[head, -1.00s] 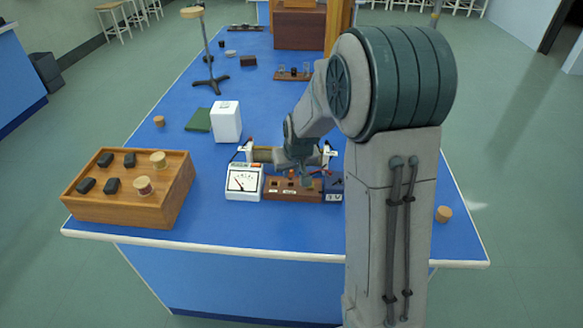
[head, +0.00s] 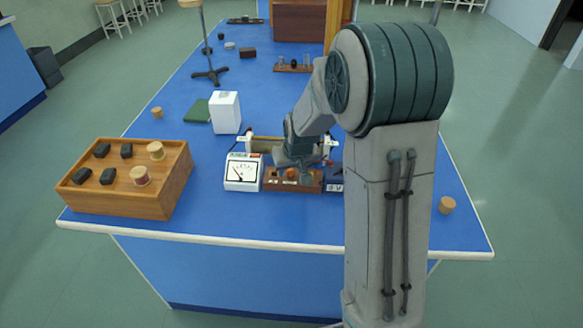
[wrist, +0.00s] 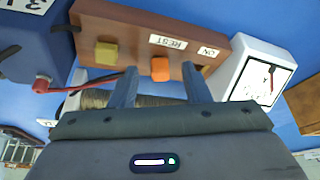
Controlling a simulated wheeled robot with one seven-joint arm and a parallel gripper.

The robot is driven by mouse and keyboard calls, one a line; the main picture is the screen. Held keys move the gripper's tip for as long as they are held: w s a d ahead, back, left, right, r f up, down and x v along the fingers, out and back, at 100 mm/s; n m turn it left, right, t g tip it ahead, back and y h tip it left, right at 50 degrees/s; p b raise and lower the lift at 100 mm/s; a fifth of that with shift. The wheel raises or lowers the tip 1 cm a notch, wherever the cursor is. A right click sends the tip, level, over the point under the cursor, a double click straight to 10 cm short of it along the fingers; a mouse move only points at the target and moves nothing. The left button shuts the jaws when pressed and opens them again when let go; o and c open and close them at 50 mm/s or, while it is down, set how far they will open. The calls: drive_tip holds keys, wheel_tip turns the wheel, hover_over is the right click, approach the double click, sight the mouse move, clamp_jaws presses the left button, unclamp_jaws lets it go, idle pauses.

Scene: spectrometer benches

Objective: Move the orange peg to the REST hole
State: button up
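The orange peg (wrist: 160,68) stands in the wooden block (wrist: 120,22), level with the REST label (wrist: 168,42) in the wrist view. It also shows in the head view (head: 291,173). A second, yellowish peg (wrist: 106,53) stands beside it in the same block. The ON label (wrist: 208,52) is on the other side of REST, near a dark spot that looks like a hole. My gripper (wrist: 160,78) is open, its two fingers apart with the orange peg showing between and just past the tips. I see no finger touching the peg.
A white meter (head: 242,172) stands left of the block and a dark blue power box (head: 334,180) to its right. A wire-wound coil (wrist: 110,98) lies behind, with a red lead (wrist: 95,82). A wooden sample box (head: 130,190) sits far left.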

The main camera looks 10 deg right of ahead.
drive_tip(key=v, duration=1.3)
drive_tip(key=shift+r, duration=0.4)
drive_tip(key=shift+s, duration=0.15)
drive_tip(key=s+r+m+g+p, duration=0.1)
drive_tip(key=s+r+p, duration=0.1)
drive_tip(key=s, duration=1.9)
drive_tip(key=shift+a+r+g+p, duration=0.25)
drive_tip(key=shift+g+p, duration=0.15)
drive_tip(key=shift+p, duration=0.1)
